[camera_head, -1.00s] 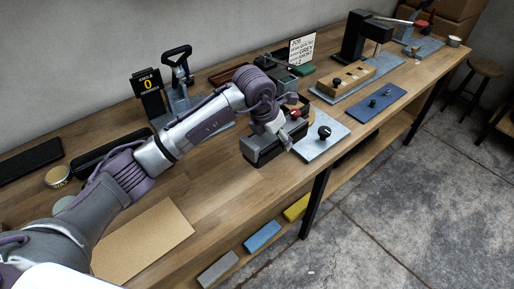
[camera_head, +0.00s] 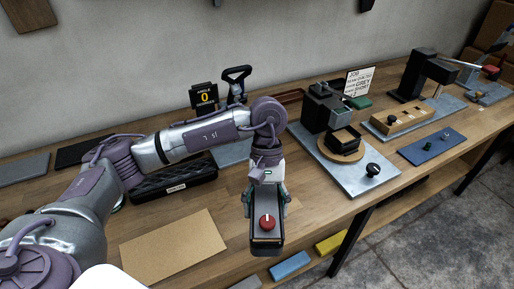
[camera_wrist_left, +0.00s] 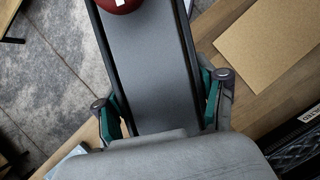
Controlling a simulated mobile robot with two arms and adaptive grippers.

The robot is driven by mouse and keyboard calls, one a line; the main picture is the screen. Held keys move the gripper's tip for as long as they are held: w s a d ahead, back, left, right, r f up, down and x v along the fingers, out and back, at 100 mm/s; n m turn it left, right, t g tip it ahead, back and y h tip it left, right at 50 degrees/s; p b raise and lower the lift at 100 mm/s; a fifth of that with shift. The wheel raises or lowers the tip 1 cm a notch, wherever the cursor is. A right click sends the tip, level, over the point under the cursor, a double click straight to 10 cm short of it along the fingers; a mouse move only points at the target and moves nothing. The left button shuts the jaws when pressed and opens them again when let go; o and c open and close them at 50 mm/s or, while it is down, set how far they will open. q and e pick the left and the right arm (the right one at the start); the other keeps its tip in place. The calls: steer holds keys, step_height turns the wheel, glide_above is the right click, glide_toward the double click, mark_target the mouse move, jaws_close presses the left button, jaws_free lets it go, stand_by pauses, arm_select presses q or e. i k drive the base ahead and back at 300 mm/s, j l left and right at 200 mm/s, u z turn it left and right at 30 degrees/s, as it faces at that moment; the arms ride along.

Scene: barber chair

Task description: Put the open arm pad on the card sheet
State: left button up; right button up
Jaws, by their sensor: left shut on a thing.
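My left gripper (camera_head: 266,204) is shut on the arm pad (camera_head: 264,240), a long dark grey block with black edges and a red knob with a white mark on top. The pad is held above the front of the bench, to the right of the card sheet (camera_head: 172,246), and appears clear of it. The card sheet is a flat tan rectangle lying bare on the wood. In the left wrist view the fingers grip both sides of the pad (camera_wrist_left: 150,65), and the card sheet (camera_wrist_left: 270,55) shows at upper right. My right gripper is not in view.
A grey plate (camera_head: 330,166) with a black block, a round tan disc and a black knob stands right of the gripper. A long black case (camera_head: 175,182) lies behind the card sheet. Coloured blocks (camera_head: 290,265) lie on the shelf below the front edge.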

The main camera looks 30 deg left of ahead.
mark_target(175, 259)
steer(key=k+u, duration=0.2)
steer(key=u, duration=0.2)
steer(key=k+j+u, duration=0.15)
steer(key=u, duration=0.2)
steer(key=k+j+u, duration=0.15)
steer(key=u, duration=0.25)
